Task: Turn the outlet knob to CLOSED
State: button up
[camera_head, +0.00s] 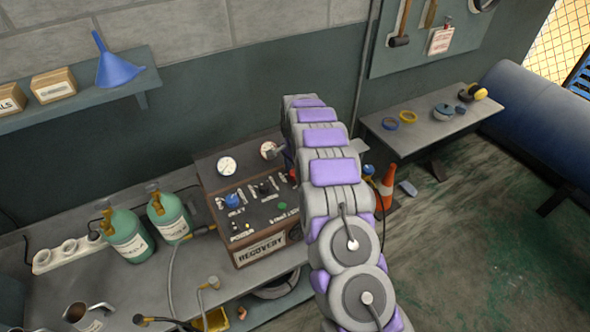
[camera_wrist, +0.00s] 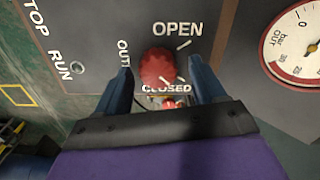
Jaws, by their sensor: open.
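The red outlet knob (camera_wrist: 157,66) sits on the grey panel in the wrist view, between the words OPEN and CLOSED. A small pale mark shows on its lower edge, on the CLOSED side, but its exact pointing is hard to tell. My gripper (camera_wrist: 159,72) is open, with one blue finger on each side of the knob. Gaps seem to show between fingers and knob; I cannot tell whether either touches. The lower part of the OUTLET label is hidden by the left finger. In the head view, the recovery machine (camera_head: 262,252) stands on the bench, and my arm covers its right side.
A pressure gauge (camera_wrist: 297,45) lies right of the knob in the wrist view. In the head view, two green cylinders (camera_head: 127,236) stand left of the machine, with hoses in front. The right floor is open.

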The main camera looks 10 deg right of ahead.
aim_at(295, 172)
notch_tip(295, 172, up, 17)
jog(key=shift+r+p, duration=0.15)
jog(key=shift+p, duration=0.2)
dwell(0.6)
